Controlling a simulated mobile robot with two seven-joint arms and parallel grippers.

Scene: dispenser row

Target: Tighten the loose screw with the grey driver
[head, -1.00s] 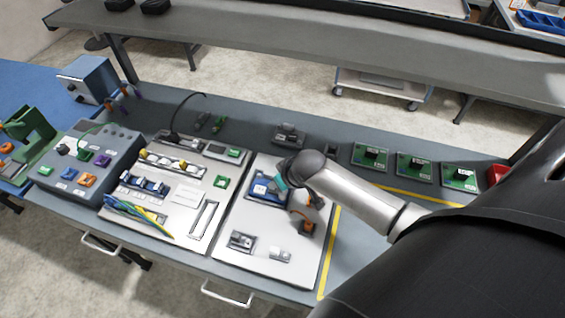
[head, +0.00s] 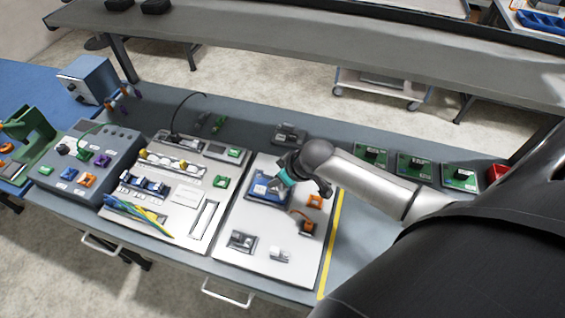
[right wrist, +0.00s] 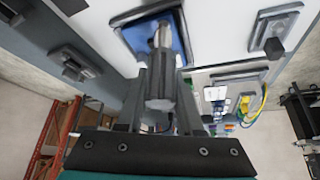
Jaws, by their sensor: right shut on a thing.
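My right gripper (right wrist: 160,95) is shut on the grey driver (right wrist: 160,72), a grey cylinder between its fingers in the right wrist view. The driver's far end is over the blue board (right wrist: 180,40) in its dark frame. In the head view the gripper (head: 279,190) is over the right part of that blue board (head: 262,190). The driver is hardly visible there. I cannot make out the loose screw; the driver and gripper cover part of the board. I cannot tell whether the driver touches a screw. My left gripper is not in view.
The blue board sits on a white panel (head: 270,236) with orange parts (head: 315,201) close to the gripper's right. A second white panel (head: 183,205) with cables is to the left. A grey control box (head: 88,160) is farther left. Green boards (head: 415,166) line the right rear.

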